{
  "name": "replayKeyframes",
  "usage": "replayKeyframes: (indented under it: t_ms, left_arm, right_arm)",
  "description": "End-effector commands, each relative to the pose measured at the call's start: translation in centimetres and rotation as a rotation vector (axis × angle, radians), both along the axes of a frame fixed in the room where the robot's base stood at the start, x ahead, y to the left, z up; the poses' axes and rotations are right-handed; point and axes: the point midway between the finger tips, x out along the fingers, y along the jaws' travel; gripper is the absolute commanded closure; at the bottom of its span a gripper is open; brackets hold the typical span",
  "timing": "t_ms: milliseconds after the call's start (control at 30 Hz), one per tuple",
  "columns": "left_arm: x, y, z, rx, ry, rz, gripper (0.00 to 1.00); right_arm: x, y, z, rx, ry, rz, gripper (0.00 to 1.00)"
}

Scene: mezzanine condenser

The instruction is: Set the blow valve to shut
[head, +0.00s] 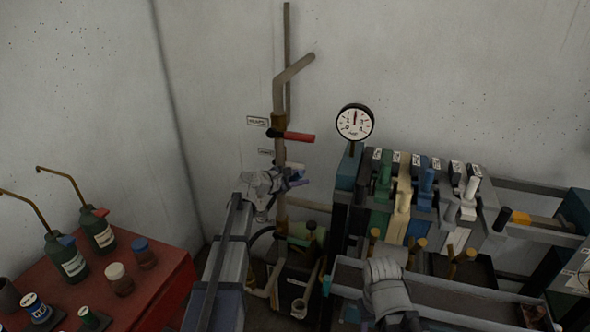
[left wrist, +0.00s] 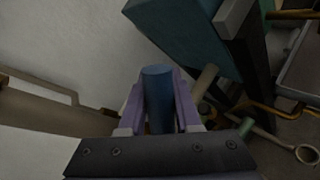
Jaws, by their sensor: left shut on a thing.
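A vertical pipe (head: 279,95) against the wall carries a lever valve with a red handle (head: 298,137) that points right, across the pipe. Lower on the same pipe, my left gripper (head: 294,179) is at a second valve. Its purple fingers are shut on a blue handle (left wrist: 158,95), which shows between them in the left wrist view. The valve body behind the gripper is mostly hidden. The labels by the two valves are too small to read surely. A grey part of my right arm is at lower centre; its fingers cannot be made out.
A pressure gauge (head: 354,121) stands right of the pipe. Beyond it is a row of coloured levers (head: 405,190) above a grey tray (head: 450,303). A red cabinet (head: 150,290) with bottles and jars stands at left. The wall above is clear.

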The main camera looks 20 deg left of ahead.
Motion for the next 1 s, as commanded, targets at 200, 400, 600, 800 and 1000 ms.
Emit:
replayKeyframes:
  t_ms: [200, 400, 600, 800, 1000]
  left_arm:
    - [-0.3, -1.3, -2.1, 0.206, -0.004, -0.004, 1.00]
    - [-0.3, -1.9, -4.1, 0.390, -0.011, -0.001, 1.00]
    - [-0.2, -2.1, -5.8, 0.549, -0.016, 0.000, 1.00]
    - [-0.2, -2.0, -7.0, 0.669, -0.020, 0.000, 1.00]
    - [-0.2, -1.9, -7.7, 0.745, -0.022, 0.001, 1.00]
  right_arm:
    - [0.0, 0.0, -0.2, 0.000, 0.000, 0.000, 0.50]
    - [0.0, 0.0, -0.9, 0.000, 0.000, 0.000, 0.50]
    - [0.0, 0.0, -1.8, 0.000, 0.000, 0.000, 0.50]
    - [0.0, 0.0, -2.5, 0.000, 0.000, 0.000, 0.50]
    - [0.0, 0.0, -2.9, 0.000, 0.000, 0.000, 0.50]
